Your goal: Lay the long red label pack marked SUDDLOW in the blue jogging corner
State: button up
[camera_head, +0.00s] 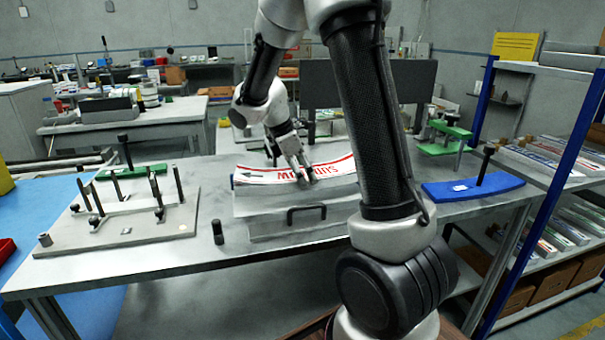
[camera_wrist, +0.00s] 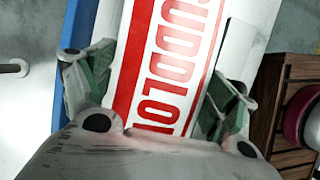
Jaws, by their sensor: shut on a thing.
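The long red-and-white label pack (camera_head: 262,176) is slightly curved, with red borders and large red letters. In the wrist view the letters UDDLO show on the pack (camera_wrist: 165,75). My gripper (camera_head: 304,178) is shut on it near the middle, with green-padded fingers on both sides of the pack in the wrist view (camera_wrist: 155,105). The pack is over a grey block with a black handle (camera_head: 300,228); I cannot tell whether it touches it. A blue strip (camera_wrist: 72,45) runs beside the pack in the wrist view. Whether this is the blue jogging corner is unclear.
A blue curved plate with a black post (camera_head: 450,190) lies at the table's right. A grey fixture plate (camera_head: 120,240) with several upright posts stands at the left. A short black peg (camera_head: 218,232) stands between. A blue-framed shelf (camera_head: 555,185) borders the right side.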

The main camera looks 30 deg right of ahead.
jog(key=shift+f, duration=0.55)
jog(key=o, duration=1.3)
jog(key=s+v, duration=0.1)
jog(key=v, duration=1.2)
jog(key=s+m+t+y, duration=0.1)
jog(key=s+m+t, duration=0.1)
jog(key=s+m, duration=0.3)
jog(key=s+r+m+t+y, duration=0.1)
jog(key=s+m, duration=0.4)
jog(key=s, duration=0.6)
jog(key=s+r+m+t+y, duration=0.1)
jog(key=s+m, duration=0.3)
jog(key=s, duration=0.4)
jog(key=shift+a+m+t+y, duration=0.2)
jog(key=shift+m+t+y, duration=0.2)
jog(key=shift+t+y, duration=0.3)
